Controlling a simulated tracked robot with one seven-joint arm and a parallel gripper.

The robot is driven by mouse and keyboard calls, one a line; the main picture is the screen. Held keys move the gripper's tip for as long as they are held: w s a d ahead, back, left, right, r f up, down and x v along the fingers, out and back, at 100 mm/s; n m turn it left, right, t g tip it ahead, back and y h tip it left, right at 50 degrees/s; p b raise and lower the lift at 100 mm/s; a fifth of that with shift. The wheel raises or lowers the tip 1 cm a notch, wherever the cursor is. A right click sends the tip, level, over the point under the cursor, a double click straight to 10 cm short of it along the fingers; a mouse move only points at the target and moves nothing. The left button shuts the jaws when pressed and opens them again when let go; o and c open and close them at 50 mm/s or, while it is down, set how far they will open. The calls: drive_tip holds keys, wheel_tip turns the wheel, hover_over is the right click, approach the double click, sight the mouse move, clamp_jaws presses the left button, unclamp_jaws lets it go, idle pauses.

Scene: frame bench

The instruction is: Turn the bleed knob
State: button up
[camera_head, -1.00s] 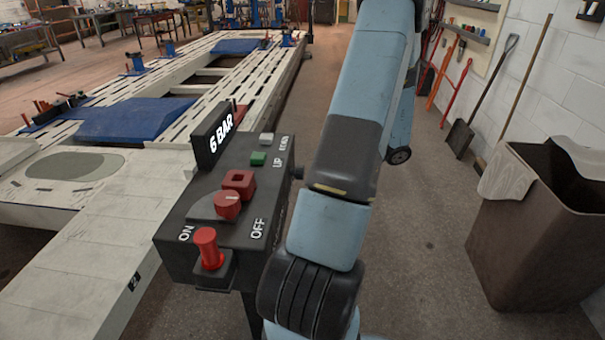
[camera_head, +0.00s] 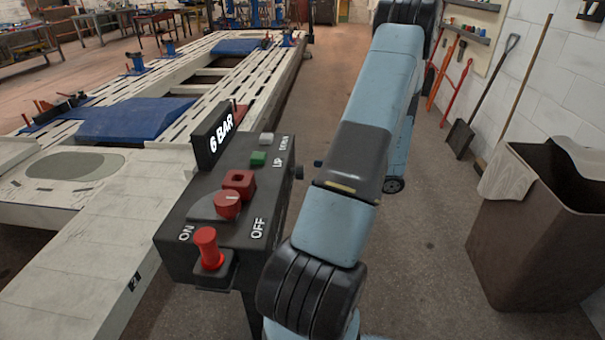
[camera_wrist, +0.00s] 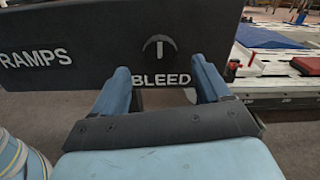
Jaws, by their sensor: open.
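The bleed knob (camera_wrist: 159,48) shows in the wrist view as a dark round knob with a pale pointer line standing upright. It sits on the side face of the black control box (camera_head: 172,262), above the white word BLEED. My gripper (camera_wrist: 160,80) is in the wrist view with its two blue fingers apart and nothing between them. The fingertips are below the knob in the picture, on either side of the word BLEED. I cannot tell how near they are to the face.
The box top carries a red rotary switch (camera_head: 228,205) between ON and OFF, a red knob (camera_head: 207,247), a green UP button (camera_head: 258,158) and a 6 BAR display (camera_head: 213,136). A brown bin (camera_head: 530,240) stands right. Floor between is clear.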

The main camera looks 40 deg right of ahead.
sight(303, 172)
drive_tip(key=shift+x, duration=2.85)
drive_tip(key=shift+c, duration=0.4)
drive_tip(key=c, duration=0.9)
drive_tip(key=shift+a, duration=0.2)
drive_tip(key=shift+c, duration=0.3)
drive_tip(key=shift+d, duration=0.1)
